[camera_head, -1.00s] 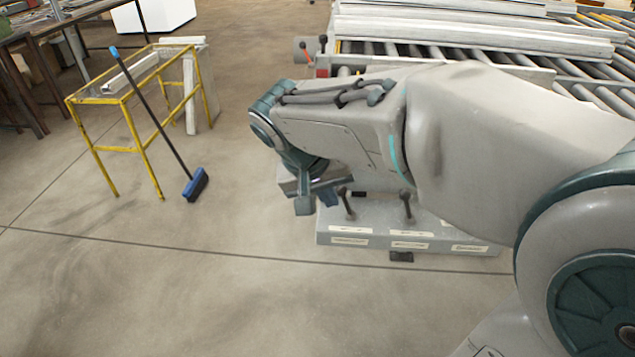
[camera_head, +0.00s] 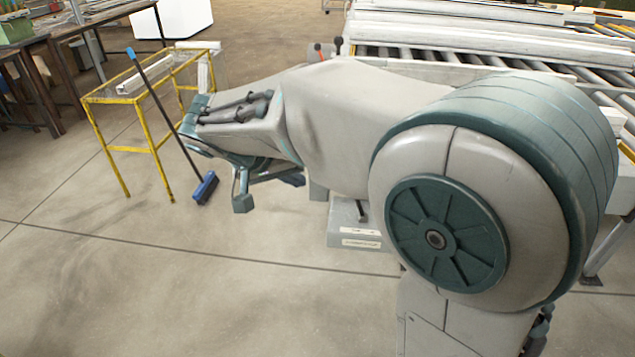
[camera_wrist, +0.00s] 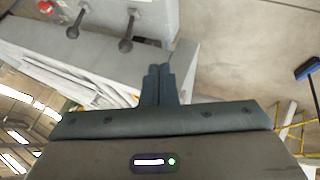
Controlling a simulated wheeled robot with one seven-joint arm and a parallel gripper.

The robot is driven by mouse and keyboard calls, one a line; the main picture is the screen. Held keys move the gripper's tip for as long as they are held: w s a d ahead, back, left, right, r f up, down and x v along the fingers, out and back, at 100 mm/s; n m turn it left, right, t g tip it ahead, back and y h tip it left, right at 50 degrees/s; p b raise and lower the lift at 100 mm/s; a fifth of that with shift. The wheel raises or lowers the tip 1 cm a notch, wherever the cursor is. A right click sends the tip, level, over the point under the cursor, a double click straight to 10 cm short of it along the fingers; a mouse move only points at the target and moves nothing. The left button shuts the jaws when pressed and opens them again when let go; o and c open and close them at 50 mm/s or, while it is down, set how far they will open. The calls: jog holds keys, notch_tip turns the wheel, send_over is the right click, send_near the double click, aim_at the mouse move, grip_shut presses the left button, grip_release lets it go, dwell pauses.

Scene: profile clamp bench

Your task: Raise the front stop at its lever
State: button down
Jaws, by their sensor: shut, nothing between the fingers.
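A grey control box (camera_head: 350,238) with pale labels stands below my arm in the head view. One dark lever (camera_head: 361,211) shows on it; the rest is hidden by my arm. In the wrist view, two levers with dark round knobs, a left lever (camera_wrist: 76,24) and a right lever (camera_wrist: 129,36), stand on a grey housing. I cannot tell which works the front stop, and the stop itself is not clearly seen. My gripper (camera_wrist: 158,70) is shut and empty, apart from both levers, to the lower right of them in the wrist view.
A red button (camera_wrist: 46,7) sits near the levers in the wrist view. Behind my arm is the roller conveyor (camera_head: 500,60) with long pale profiles. A yellow frame (camera_head: 150,140) and a blue broom (camera_head: 205,188) stand at left. The floor in front is clear.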

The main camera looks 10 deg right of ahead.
jog(key=w+d+f, duration=0.1)
jog(key=d+f, duration=0.1)
jog(key=w+d+f, duration=0.1)
jog(key=d+f, duration=0.1)
jog(key=d, duration=0.1)
jog(key=w+d+f+p, duration=0.1)
jog(key=d+f, duration=0.1)
jog(key=shift+w+d+f, duration=0.1)
jog(key=shift+d+f, duration=0.1)
jog(key=shift+d, duration=0.65)
